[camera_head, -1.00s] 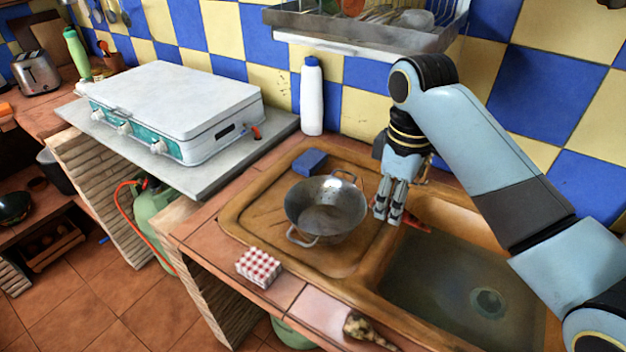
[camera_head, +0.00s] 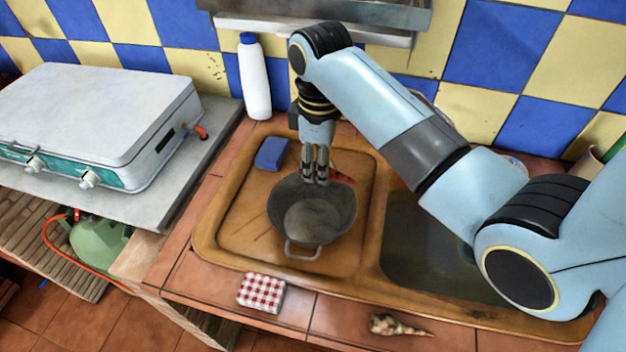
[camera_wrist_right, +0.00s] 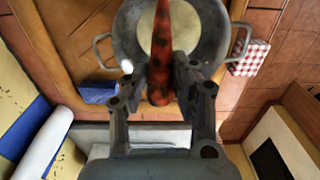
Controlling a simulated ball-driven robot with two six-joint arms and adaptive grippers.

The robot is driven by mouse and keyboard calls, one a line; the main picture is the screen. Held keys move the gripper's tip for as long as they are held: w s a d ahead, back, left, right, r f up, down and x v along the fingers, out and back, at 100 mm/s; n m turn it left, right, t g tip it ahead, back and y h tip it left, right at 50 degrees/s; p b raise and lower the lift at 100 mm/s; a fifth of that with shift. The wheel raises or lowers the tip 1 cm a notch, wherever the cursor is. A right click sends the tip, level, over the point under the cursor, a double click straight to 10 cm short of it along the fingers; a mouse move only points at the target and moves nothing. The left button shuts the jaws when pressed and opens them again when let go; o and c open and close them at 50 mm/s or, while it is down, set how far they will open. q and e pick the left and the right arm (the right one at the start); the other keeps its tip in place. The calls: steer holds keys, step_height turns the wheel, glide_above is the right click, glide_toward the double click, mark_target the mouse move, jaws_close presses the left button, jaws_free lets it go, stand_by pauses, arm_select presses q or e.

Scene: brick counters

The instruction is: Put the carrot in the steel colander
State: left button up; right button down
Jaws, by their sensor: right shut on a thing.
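The steel colander (camera_head: 312,216) is a dark metal bowl with loop handles, standing upright on the brown sink's drainboard. It also shows in the right wrist view (camera_wrist_right: 207,32). My right gripper (camera_head: 315,180) points down at the colander's far rim. It is shut on the carrot, a red-orange, dark-spotted cone (camera_wrist_right: 161,50) that lies between the fingers in the wrist view (camera_wrist_right: 157,80) and overlaps the bowl there. In the head view only a reddish bit of the carrot (camera_head: 343,178) shows beside the fingers. My left gripper is not in view.
A blue sponge (camera_head: 271,153) lies left of the colander, with a white bottle (camera_head: 255,80) behind. The sink basin (camera_head: 430,245) is on the right. A red-checked box (camera_head: 261,292) and a shell-like object (camera_head: 396,325) lie on the front counter. A camping stove (camera_head: 100,110) stands left.

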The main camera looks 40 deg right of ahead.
steer(key=shift+w+f, duration=0.1)
steer(key=shift+f, duration=0.85)
steer(key=c, duration=1)
jaws_free()
step_height(320, 180, up, 8)
steer(key=shift+f, duration=0.25)
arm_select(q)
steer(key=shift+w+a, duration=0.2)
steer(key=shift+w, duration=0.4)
